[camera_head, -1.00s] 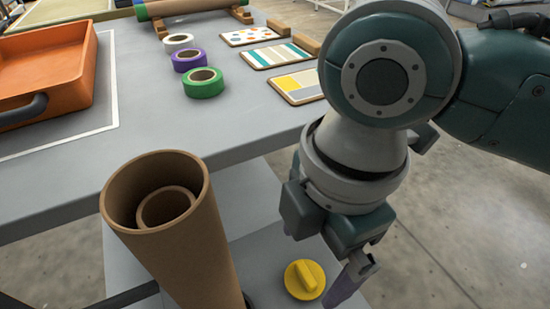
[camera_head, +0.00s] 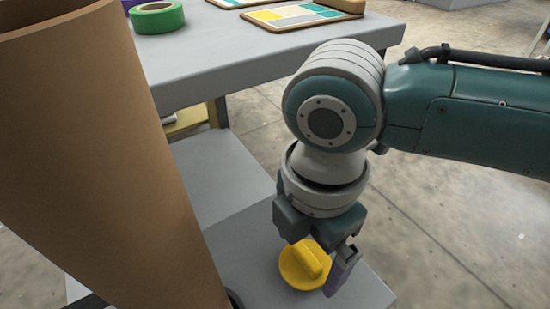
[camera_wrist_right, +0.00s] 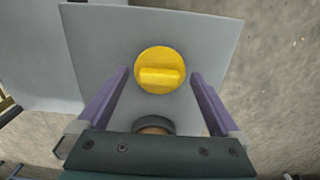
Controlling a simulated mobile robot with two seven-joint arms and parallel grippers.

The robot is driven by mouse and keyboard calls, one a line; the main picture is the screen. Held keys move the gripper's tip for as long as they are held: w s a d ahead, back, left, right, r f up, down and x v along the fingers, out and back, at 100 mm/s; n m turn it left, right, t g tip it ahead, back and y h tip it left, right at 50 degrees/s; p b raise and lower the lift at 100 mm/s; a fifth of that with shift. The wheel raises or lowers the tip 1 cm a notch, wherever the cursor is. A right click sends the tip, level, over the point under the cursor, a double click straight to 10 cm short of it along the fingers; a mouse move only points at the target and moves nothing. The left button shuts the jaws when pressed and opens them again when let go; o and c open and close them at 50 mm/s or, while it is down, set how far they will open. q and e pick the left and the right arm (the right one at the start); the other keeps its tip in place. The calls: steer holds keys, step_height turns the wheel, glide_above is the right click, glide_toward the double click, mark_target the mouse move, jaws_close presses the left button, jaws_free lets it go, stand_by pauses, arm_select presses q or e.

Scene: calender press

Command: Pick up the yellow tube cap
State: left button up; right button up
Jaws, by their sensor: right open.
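The yellow tube cap (camera_head: 305,266) is a round disc with a raised bar grip. It lies on a low grey shelf (camera_head: 256,256) near its front right. My right gripper (camera_head: 318,270) is above the cap, pointing down, and one finger shows to the right of the cap. In the right wrist view the cap (camera_wrist_right: 159,70) appears centred between the tips of the two purple fingers (camera_wrist_right: 159,82), which are open with a gap on each side. Whether the fingers are level with the cap I cannot tell. My left gripper is not in view.
A large brown cardboard tube (camera_head: 100,150) stands tilted close to the left of the cap. Concrete floor (camera_head: 440,225) is clear at right.

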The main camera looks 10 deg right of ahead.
steer(key=shift+f, duration=0.7)
steer(key=shift+r, duration=0.1)
steer(key=shift+c, duration=0.5)
steer(key=c, duration=1)
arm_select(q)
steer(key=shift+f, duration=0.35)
arm_select(e)
steer(key=shift+r, duration=0.1)
